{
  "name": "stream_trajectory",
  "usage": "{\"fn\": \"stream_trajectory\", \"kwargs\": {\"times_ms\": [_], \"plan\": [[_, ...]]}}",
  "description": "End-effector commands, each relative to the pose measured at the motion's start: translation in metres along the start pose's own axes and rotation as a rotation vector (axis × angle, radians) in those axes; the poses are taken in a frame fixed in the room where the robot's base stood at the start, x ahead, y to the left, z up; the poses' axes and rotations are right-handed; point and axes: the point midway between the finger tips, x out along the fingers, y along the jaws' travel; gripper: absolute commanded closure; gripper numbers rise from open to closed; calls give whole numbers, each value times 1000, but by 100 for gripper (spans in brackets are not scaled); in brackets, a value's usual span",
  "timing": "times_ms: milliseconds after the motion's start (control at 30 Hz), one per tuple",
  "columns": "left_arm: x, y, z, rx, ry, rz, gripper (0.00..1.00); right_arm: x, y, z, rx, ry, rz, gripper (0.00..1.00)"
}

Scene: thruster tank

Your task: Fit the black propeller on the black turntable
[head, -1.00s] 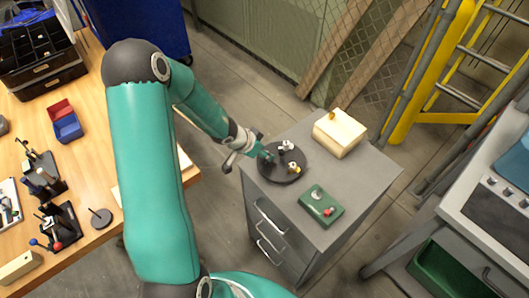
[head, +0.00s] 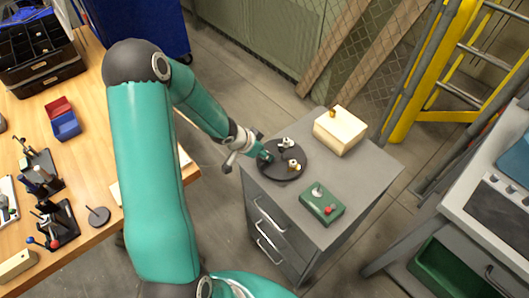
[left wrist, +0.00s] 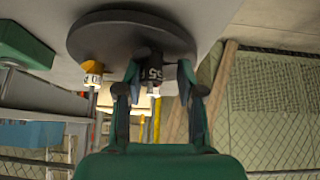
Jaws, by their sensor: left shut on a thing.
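The black turntable (head: 280,174) is a round dark disc on top of a grey cabinet; it fills the upper part of the left wrist view (left wrist: 100,35). My left gripper (head: 266,157) is low at the disc's left side. In the left wrist view the left gripper (left wrist: 158,75) is shut on a black piece with white marks (left wrist: 152,73), which looks like the black propeller. The piece is at the disc, and I cannot tell whether it is seated. A white-and-orange piece (head: 291,165) and a silvery piece (head: 287,143) stand on the disc. My right gripper is out of view.
A green box with a lever and a red button (head: 321,204) and a cream block with a brass knob (head: 340,132) share the grey cabinet top (head: 370,170). A wooden bench (head: 90,170) with tools is at left. A yellow ladder (head: 425,75) stands behind, right.

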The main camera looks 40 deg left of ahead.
Motion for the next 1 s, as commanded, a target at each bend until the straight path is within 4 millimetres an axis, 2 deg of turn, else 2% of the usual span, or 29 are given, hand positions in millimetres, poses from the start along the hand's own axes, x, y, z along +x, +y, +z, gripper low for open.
{"fn": "stream_trajectory", "kwargs": {"times_ms": [900, 933, 1000], "plan": [[5, 0, 3, 0, 0, 0, 77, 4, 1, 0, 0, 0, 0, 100], [5, 0, 3, 0, 0, 0, 57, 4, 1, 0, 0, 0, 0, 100], [5, 0, 3, 0, 0, 0, 46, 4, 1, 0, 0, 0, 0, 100]]}}
